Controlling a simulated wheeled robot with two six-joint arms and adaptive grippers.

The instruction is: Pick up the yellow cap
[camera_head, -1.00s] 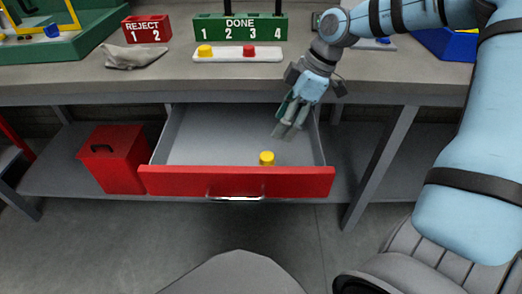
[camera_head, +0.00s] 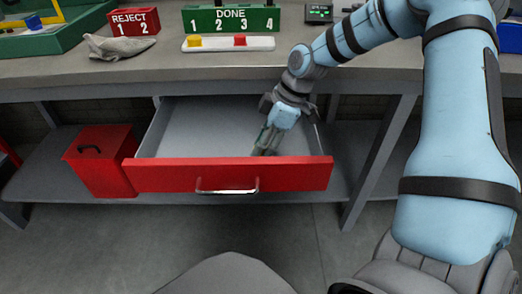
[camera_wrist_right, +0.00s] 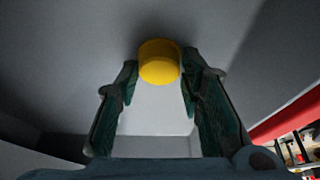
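The yellow cap (camera_wrist_right: 159,62) lies in the open drawer and shows between the fingertips in the right wrist view. In the head view it is hidden behind the drawer front and my gripper. My right gripper (camera_head: 265,150) reaches down into the drawer (camera_head: 195,128). In the right wrist view its two fingers (camera_wrist_right: 160,85) are apart, one on each side of the cap. I cannot tell whether either finger touches it. My left gripper is not in view.
The red drawer front (camera_head: 165,176) stands close in front of my right gripper. A red bin (camera_head: 100,165) is left of the drawer. On the bench above are a grey cloth (camera_head: 120,47), a DONE sign (camera_head: 231,18) and a white tray (camera_head: 262,44) holding a yellow and a red piece.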

